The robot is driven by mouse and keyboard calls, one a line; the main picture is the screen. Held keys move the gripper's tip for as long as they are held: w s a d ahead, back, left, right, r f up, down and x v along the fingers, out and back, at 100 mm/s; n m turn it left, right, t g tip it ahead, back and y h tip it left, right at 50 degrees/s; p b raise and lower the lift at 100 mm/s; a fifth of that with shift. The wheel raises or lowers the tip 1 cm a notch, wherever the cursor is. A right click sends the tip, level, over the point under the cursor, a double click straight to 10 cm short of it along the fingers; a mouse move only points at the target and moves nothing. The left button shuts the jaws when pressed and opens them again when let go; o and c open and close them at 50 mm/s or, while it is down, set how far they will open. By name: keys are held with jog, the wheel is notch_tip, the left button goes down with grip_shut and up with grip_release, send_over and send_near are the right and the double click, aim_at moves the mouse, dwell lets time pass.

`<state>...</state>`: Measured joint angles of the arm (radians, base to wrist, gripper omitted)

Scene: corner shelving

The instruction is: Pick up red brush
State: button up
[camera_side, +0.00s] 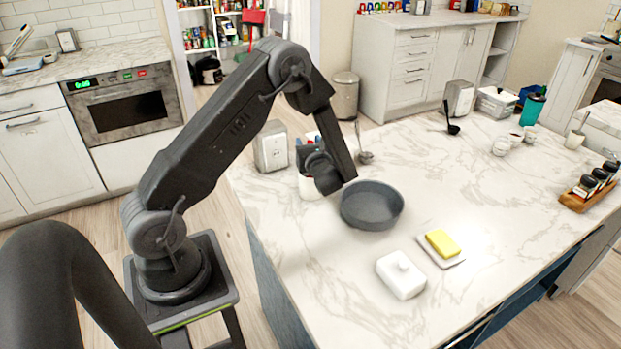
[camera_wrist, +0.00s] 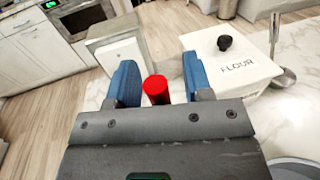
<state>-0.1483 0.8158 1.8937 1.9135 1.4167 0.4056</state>
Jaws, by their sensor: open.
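The red brush (camera_wrist: 155,88) shows in the wrist view only as a round red end, between the two blue fingers of my gripper (camera_wrist: 157,72). The fingers are apart, with a gap on each side of the red end. Its lower part is hidden by my gripper body.
A metal napkin holder (camera_side: 271,147) stands to the left, and a white FLOUR canister (camera_wrist: 228,58) to the right in the wrist view.

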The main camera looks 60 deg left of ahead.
jog(key=shift+c, duration=0.3)
grip_shut()
